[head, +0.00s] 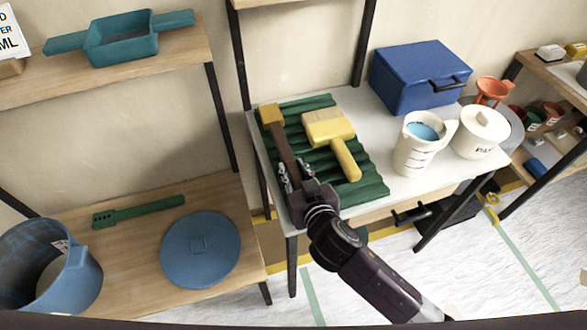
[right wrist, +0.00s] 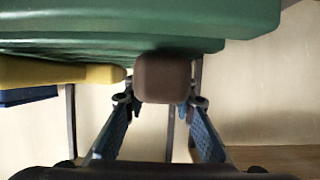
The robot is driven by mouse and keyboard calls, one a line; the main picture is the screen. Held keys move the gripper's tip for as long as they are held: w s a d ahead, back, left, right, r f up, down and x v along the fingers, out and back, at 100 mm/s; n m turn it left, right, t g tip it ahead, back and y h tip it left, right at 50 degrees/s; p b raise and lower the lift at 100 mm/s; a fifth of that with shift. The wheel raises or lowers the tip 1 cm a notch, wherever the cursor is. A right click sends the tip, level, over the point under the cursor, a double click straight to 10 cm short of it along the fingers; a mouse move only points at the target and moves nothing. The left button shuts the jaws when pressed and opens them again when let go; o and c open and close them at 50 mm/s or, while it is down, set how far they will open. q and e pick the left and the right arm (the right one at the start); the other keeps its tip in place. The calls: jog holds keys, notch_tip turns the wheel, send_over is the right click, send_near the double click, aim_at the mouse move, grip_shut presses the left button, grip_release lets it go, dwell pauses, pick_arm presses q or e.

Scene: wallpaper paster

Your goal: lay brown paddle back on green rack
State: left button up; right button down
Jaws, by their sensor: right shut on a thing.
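The brown paddle (head: 284,146) lies along the left side of the ridged green rack (head: 374,188) in the head view, with a mustard-yellow block at its far end. My right gripper (head: 297,178) is shut on the near end of its handle. In the right wrist view the brown handle end (right wrist: 163,78) sits between the two fingers (right wrist: 162,102), close against the green rack (right wrist: 240,15). I cannot tell whether the paddle touches the rack or hovers just over it. My left gripper is not in view.
A yellow brush (head: 330,128) lies on the rack just right of the paddle. A blue box (head: 415,80), a measuring jug (head: 412,155) and a white pot (head: 480,135) stand farther right on the white table (head: 385,130). A lower wooden shelf (head: 130,255) is at left.

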jog(key=shift+f, duration=0.2)
jog(key=c, duration=1.5)
grip_release()
jog(key=shift+c, duration=0.2)
jog(key=v, duration=1.2)
jog(key=shift+s, duration=0.1)
